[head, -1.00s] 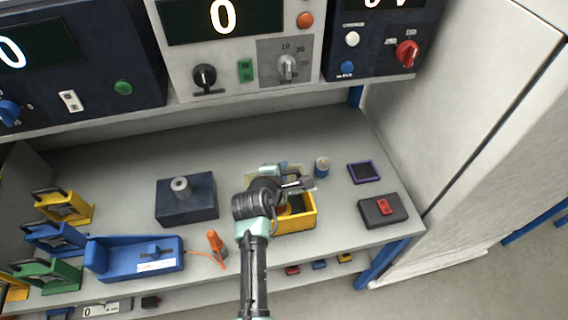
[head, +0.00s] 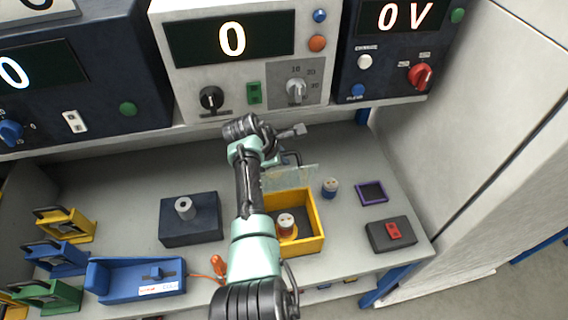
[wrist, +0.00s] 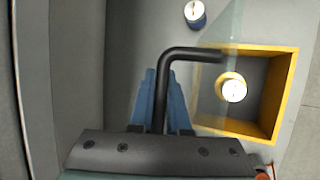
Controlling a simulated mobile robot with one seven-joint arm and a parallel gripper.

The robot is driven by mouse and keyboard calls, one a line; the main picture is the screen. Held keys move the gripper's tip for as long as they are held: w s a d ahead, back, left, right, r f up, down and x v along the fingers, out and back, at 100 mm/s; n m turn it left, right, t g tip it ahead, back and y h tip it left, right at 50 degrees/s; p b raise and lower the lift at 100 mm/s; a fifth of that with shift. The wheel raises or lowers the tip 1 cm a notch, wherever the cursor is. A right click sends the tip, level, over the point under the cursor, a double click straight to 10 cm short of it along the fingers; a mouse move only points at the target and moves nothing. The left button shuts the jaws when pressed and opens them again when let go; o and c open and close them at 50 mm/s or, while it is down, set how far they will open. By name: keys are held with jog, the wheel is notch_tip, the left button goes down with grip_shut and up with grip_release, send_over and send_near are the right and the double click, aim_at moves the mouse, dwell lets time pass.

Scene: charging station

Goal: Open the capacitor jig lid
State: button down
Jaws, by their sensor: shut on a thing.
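The capacitor jig is an open-topped yellow box (head: 318,235) on the bench; it also shows in the wrist view (wrist: 286,90). Its clear lid (head: 295,177) stands raised at the box's back edge, and in the wrist view the lid (wrist: 228,65) looks like a thin, faint pane. A capacitor (head: 286,222) with a white top and orange lower part stands inside the box. My gripper (wrist: 160,95) has its blue fingers shut on the lid's bent black handle (wrist: 190,53). In the head view, my arm partly hides the gripper and the box's left side.
A blue capacitor (head: 330,187) stands right of the lid. A purple-edged tray (head: 371,192) and a dark box with a red switch (head: 392,232) are further right. A dark block with a post (head: 190,219) is left. The instrument shelf (head: 130,135) overhangs behind.

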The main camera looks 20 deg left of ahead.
jog(key=shift+w+a+f+b, duration=0.35)
jog(key=shift+w+f+b, duration=0.05)
jog(key=shift+f+b, duration=0.05)
jog(key=shift+s+f, duration=0.1)
jog(key=shift+f, duration=0.05)
dwell(1.4)
jog(key=c, duration=1.1)
grip_release()
jog(key=shift+o, duration=1.1)
